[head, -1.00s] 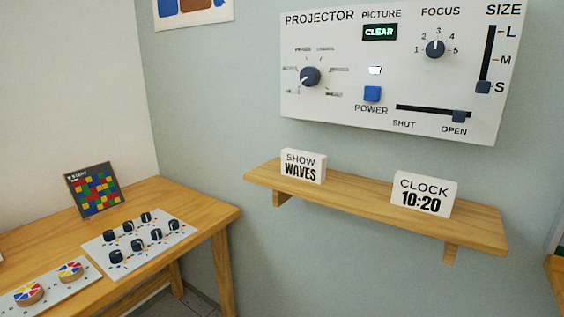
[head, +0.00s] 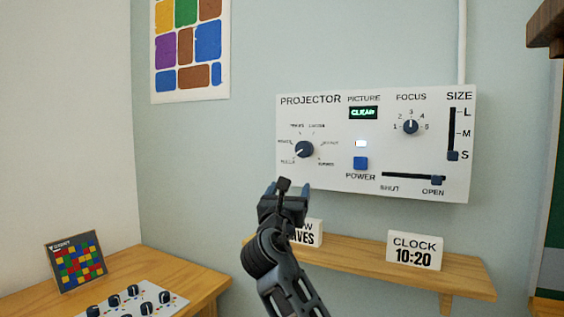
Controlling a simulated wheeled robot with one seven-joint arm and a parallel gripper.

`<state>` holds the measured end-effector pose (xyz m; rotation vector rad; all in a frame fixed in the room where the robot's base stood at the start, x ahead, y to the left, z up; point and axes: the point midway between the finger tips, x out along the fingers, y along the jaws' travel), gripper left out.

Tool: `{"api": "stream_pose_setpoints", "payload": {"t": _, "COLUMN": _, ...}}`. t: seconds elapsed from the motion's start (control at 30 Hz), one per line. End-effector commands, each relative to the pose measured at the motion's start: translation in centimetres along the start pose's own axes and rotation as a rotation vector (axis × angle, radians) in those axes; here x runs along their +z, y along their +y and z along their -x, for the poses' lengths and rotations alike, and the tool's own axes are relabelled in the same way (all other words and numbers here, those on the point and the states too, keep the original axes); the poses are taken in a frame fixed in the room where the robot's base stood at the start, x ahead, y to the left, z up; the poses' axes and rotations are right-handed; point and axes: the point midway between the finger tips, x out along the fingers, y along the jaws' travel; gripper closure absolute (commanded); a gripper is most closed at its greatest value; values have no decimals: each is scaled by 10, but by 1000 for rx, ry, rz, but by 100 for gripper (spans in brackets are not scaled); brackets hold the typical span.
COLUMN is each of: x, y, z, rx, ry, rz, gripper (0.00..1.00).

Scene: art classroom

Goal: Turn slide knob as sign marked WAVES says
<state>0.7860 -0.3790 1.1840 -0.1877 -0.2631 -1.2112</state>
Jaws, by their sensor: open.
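The projector panel (head: 340,190) is on the wall. Its slide knob (head: 305,149) is a dark round dial at the panel's left, ringed by small labels too blurred to read surely; its pointer is toward the lower left. The sign (head: 311,233) reading SHOW WAVES stands on the shelf, its left part hidden behind my gripper. My gripper (head: 288,188) is open and empty. In the picture it is just below and left of the knob, apart from it.
The panel also has a lit PICTURE display (head: 363,113) reading CLEAR, a focus knob (head: 411,127), a blue power button (head: 361,163), a shutter slider (head: 437,180) at OPEN and a size slider (head: 453,156) at S. A clock sign (head: 414,250) stands on the wooden shelf (head: 360,258).

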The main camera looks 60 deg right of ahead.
Motion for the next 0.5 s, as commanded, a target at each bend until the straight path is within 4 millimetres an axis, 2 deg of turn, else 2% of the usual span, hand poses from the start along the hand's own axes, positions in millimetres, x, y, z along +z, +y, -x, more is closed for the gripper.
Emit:
{"api": "stream_pose_setpoints", "payload": {"t": 0.03, "x": 16, "y": -8, "z": -14, "rx": -41, "ry": -28, "rz": 54, "gripper": 25}}
{"api": "stream_pose_setpoints", "payload": {"t": 0.1, "x": 31, "y": -17, "z": -26, "rx": -87, "ry": -53, "rz": 120, "gripper": 25}}
{"api": "stream_pose_setpoints", "payload": {"t": 0.2, "x": 44, "y": -24, "z": -36, "rx": -127, "ry": -70, "rz": 177, "gripper": 25}}
{"api": "stream_pose_setpoints", "payload": {"t": 0.37, "x": 50, "y": -28, "z": -48, "rx": -143, "ry": -77, "rz": 201, "gripper": 25}}
{"api": "stream_pose_setpoints", "payload": {"t": 0.5, "x": 52, "y": -31, "z": -68, "rx": -144, "ry": -76, "rz": 199, "gripper": 25}}
